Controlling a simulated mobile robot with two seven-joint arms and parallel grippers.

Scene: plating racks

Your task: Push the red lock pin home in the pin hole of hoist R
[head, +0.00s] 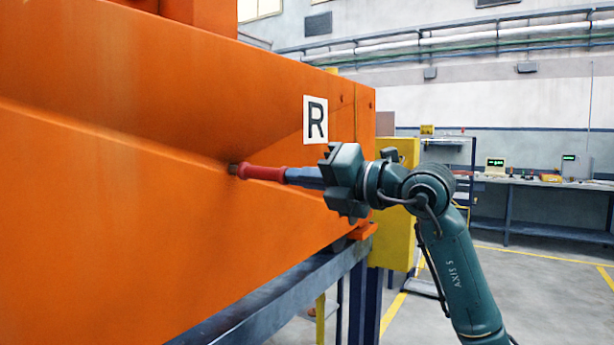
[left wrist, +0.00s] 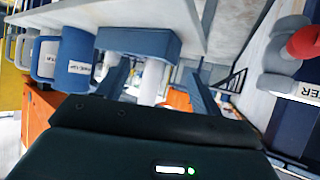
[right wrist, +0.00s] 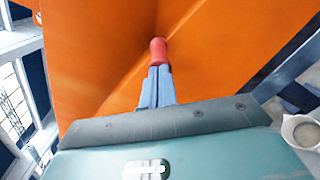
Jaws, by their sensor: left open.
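The red lock pin (head: 262,173) points left at the orange side of hoist R (head: 160,215), below the white R plate (head: 315,119). Its far end meets a small dark spot, seemingly the pin hole (head: 233,169); how deep it sits I cannot tell. My right gripper (head: 288,175) is shut on the pin's near end. In the right wrist view the red pin (right wrist: 158,50) stands out beyond the closed blue fingers (right wrist: 156,72), against the orange panel. My left gripper (left wrist: 160,88) is open and shows only in the left wrist view, away from the pin.
A dark blue frame (head: 290,300) runs under the orange body. A yellow cabinet (head: 397,225) stands behind my right arm. A workbench (head: 545,183) with instruments is at the far right. The floor between is clear.

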